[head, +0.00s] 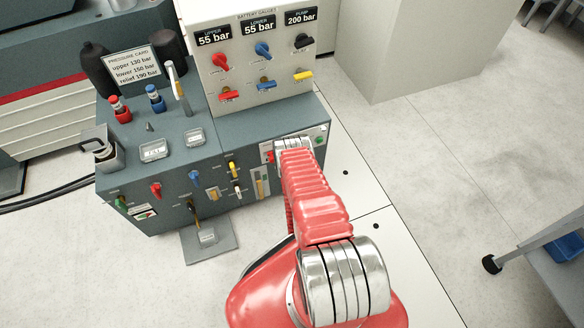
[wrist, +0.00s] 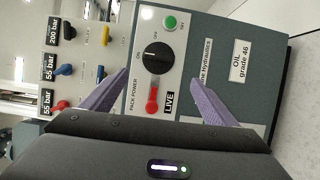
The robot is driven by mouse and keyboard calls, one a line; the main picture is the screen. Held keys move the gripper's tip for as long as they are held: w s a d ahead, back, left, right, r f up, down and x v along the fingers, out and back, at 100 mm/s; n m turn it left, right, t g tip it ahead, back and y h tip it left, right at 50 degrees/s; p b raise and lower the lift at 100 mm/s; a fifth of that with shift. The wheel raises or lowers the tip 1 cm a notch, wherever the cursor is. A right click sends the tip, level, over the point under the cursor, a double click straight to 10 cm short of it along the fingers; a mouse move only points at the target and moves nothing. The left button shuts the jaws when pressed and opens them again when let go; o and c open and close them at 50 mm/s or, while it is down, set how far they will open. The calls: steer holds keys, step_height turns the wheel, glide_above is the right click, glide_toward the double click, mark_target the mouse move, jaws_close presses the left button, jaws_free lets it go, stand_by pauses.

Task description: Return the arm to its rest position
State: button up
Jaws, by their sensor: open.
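My arm (head: 315,205), red with silver joint bands, reaches from the bottom of the head view up to the right end of the grey cabinet. My gripper is hidden there behind the arm. In the wrist view my gripper (wrist: 158,78) has its two purple fingers spread apart with nothing held between them. Between the fingers shows a panel with a black rotary knob (wrist: 156,57), a red part (wrist: 152,100), a green button (wrist: 170,22) and a LIVE label (wrist: 169,102). I cannot tell the distance from the fingertips to the panel.
The grey cabinet (head: 250,125) carries coloured levers and valves, with a white gauge panel (head: 250,40) reading 55, 55 and 200 bar. A pressure card (head: 135,66) stands at its back left. A pedal (head: 208,238) lies in front. A wheeled stand (head: 540,240) is at right. Floor between is clear.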

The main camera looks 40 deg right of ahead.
stand_by(0.3)
steer(key=s+a+f+m+g+y, duration=0.3)
steer(key=f+m+g, duration=0.1)
steer(key=f, duration=0.3)
steer(key=s+a+f+m+g+y, duration=0.2)
steer(key=f+m+g+y, duration=0.15)
steer(key=f, duration=0.35)
steer(key=w+a+r+m+g+y, duration=0.1)
steer(key=a+r+m+g+y, duration=0.15)
steer(key=r, duration=0.85)
steer(key=w+a+r+m+g+y, duration=0.15)
steer(key=a+r, duration=0.25)
steer(key=r, duration=0.7)
steer(key=w+a+r+m+g+y, duration=0.1)
steer(key=w+a+r+g, duration=0.15)
steer(key=r, duration=0.95)
steer(key=s+a+r+t, duration=0.2)
steer(key=s+a+r, duration=0.2)
steer(key=r, duration=1)
steer(key=s+a+r+n+t, duration=0.1)
steer(key=s+a+r, duration=0.3)
steer(key=r, duration=1)
steer(key=s+a+r+n+t, duration=0.1)
steer(key=s+a+r, duration=0.3)
steer(key=r, duration=0.9)
steer(key=shift+s+a+r+t, duration=0.4)
steer(key=shift+s+t, duration=0.4)
steer(key=shift+s, duration=0.1)
